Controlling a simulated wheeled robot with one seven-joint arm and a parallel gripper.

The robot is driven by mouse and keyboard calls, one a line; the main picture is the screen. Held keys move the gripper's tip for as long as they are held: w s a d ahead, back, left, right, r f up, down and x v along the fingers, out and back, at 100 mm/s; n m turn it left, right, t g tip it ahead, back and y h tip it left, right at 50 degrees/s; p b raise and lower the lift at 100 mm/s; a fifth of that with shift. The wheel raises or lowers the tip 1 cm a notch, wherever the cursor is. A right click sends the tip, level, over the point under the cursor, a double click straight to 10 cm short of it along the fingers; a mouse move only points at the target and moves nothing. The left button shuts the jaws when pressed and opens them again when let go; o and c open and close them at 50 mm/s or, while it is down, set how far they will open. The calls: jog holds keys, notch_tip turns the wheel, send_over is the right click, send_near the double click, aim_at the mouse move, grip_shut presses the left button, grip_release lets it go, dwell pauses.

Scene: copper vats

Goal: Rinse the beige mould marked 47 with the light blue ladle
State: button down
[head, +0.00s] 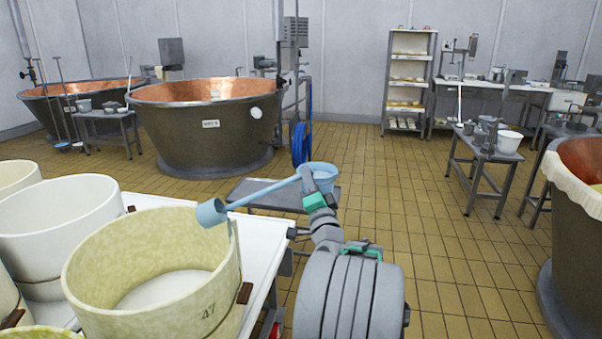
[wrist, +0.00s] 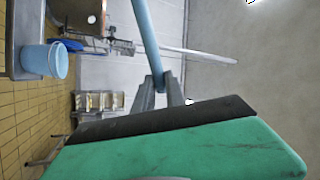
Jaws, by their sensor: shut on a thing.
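The beige mould marked 47 (head: 222,298) stands upright and open at the front left, on a white table. My gripper (head: 308,186) is shut on the handle of the light blue ladle (head: 258,193), to the right of the mould and above floor level. The ladle's cup (head: 211,213) shows at the mould's far right rim and looks tipped sideways. I cannot tell whether it touches the rim or holds liquid. In the wrist view the handle (wrist: 146,38) runs up from between my gripper's fingers (wrist: 166,92); the cup is out of that view.
Other pale moulds (head: 70,215) crowd the table's left. A light blue bucket (head: 322,180) stands on a low grey table (head: 262,192) behind my gripper. Copper vats stand at the back left (head: 205,130) and right edge (head: 570,240). The tiled floor at right centre is clear.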

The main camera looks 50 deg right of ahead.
notch_tip(320, 180, down, 13)
jog(key=s+d+m+g+h+b, duration=0.2)
jog(key=m+g+h, duration=0.1)
jog(key=m, duration=0.6)
jog(key=shift+f+m+h, duration=0.2)
jog(key=shift+m+h, duration=0.1)
jog(key=shift+h, duration=0.5)
